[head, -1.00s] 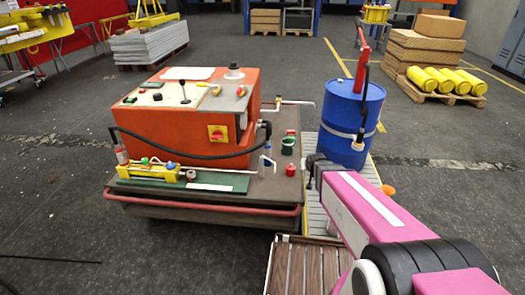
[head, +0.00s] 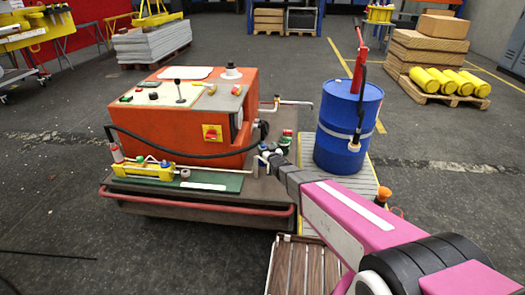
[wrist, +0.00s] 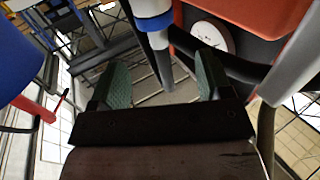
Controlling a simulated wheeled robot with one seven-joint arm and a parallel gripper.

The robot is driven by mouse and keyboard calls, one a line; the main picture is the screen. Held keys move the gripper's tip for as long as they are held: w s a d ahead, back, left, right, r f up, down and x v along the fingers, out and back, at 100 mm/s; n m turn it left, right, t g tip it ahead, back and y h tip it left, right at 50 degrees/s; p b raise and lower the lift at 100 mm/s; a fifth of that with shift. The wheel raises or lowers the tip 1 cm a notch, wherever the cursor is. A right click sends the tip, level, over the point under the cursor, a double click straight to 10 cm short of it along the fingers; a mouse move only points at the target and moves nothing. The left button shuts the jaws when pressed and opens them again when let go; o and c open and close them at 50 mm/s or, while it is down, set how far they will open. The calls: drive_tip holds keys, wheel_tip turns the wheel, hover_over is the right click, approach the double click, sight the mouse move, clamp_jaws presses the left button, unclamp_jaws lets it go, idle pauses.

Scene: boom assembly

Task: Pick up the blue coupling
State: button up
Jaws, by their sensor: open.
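The blue coupling (wrist: 153,22) shows in the wrist view as a blue collar with a white part above it and a grey rod below. It sits at the top of the picture, beyond the fingertips and roughly in line with the gap between them. In the head view my gripper (head: 269,154) is beside the right front corner of the orange machine (head: 190,115). The coupling is too small and covered there to make out clearly.
A blue drum (head: 345,120) with a red pump (head: 361,62) stands right of my gripper. A black hose (head: 180,151) runs across the machine's front. A yellow fixture (head: 145,171) lies on a green plate (head: 222,181) at the left. A small orange thing (head: 384,194) stands near my arm.

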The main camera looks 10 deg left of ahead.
sight(263, 143)
drive_tip(key=x, duration=0.6)
drive_tip(key=shift+w+a+f, duration=0.15)
drive_tip(key=shift+w+f, duration=0.15)
drive_tip(key=shift+f, duration=0.1)
drive_tip(key=shift+s, duration=0.1)
drive_tip(key=c, duration=1.2)
